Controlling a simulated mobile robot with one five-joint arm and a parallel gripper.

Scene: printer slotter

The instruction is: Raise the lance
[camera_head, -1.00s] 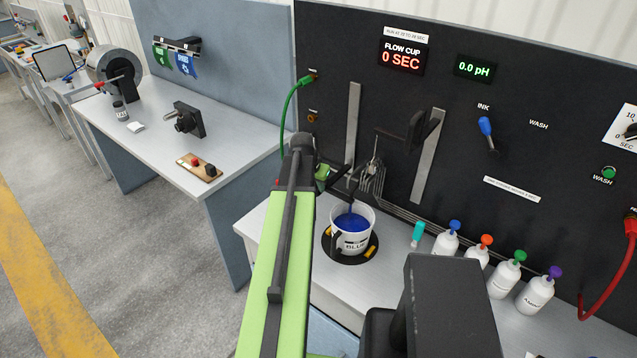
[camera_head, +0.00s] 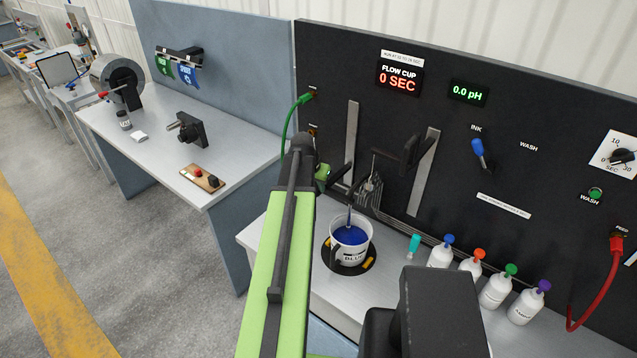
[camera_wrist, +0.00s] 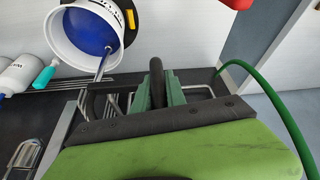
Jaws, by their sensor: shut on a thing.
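The lance (camera_head: 349,216) is a thin rod standing in a white tub of blue ink (camera_head: 350,256); its lower end is hidden in the ink. It hangs from a dark arm beside the left metal rail (camera_head: 351,135) on the black panel. My gripper (camera_head: 326,180) is at that rail, left of and above the tub, mostly hidden by my green arm. In the wrist view, my gripper (camera_wrist: 165,95) is shut around a black handle (camera_wrist: 156,78). The lance rod (camera_wrist: 104,62) slants into the ink tub (camera_wrist: 62,36) there.
A second rail (camera_head: 424,172) with a dark holder (camera_head: 412,150) is to the right. Several capped bottles (camera_head: 497,287) line the bench's right side. A green hose (camera_head: 290,120) hangs left of the rail. A grey side bench (camera_head: 160,155) stands to the left.

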